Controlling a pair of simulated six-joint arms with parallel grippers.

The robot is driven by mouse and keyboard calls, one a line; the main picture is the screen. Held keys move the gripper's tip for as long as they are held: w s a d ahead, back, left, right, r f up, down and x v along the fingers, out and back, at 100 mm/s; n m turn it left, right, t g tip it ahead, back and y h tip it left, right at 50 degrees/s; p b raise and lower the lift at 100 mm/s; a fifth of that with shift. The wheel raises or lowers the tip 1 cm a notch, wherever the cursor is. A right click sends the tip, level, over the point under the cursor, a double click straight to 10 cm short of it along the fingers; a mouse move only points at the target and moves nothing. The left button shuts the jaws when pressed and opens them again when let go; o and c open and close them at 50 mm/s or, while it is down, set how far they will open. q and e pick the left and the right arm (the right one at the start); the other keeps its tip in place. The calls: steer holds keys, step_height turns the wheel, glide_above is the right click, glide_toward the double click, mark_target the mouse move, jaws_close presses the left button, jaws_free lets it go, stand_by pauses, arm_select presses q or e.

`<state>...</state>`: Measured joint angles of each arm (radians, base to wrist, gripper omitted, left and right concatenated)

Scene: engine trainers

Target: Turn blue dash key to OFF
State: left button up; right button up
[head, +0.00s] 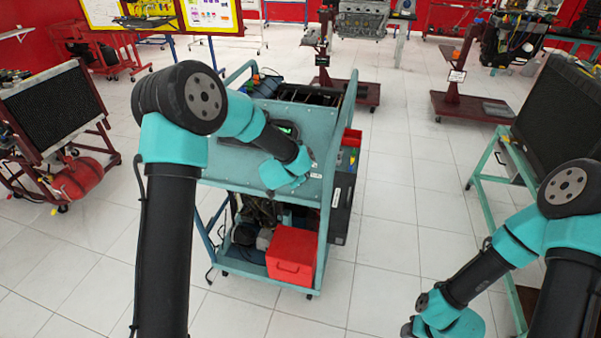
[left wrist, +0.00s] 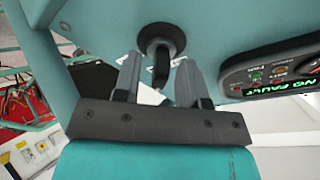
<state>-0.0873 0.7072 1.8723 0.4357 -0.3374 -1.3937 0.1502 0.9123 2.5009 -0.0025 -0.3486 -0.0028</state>
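The blue dash (head: 312,120) is the upright panel on top of a blue trolley, with my left arm reaching to its face. In the left wrist view, a black round key switch (left wrist: 161,38) sits on the blue panel, with a dark key (left wrist: 161,72) standing out from it. My left gripper (left wrist: 160,65) is open, with one finger on each side of the key and a visible gap to both. In the head view its fingers are hidden behind my wrist. My right gripper (head: 408,329) is low at the bottom edge, away from the dash; its fingers cannot be made out.
A lit display reading "NO FAULT" (left wrist: 297,86) is on the panel beside the key. A red box (head: 292,256) sits on the trolley's lower shelf. A green stand with a dark radiator (head: 560,115) is at right. Tiled floor is clear between it and the trolley.

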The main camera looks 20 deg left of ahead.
arm_select(q)
steer(key=shift+w+d+f, duration=0.1)
steer(key=shift+w+f, duration=0.25)
steer(key=shift+w, duration=0.05)
jaws_close()
steer(key=shift+n, duration=0.3)
steer(key=n+y, duration=0.1)
steer(key=n, duration=0.3)
steer(key=shift+t, duration=0.4)
steer(key=shift+n+y, duration=0.6)
steer(key=shift+n, duration=2)
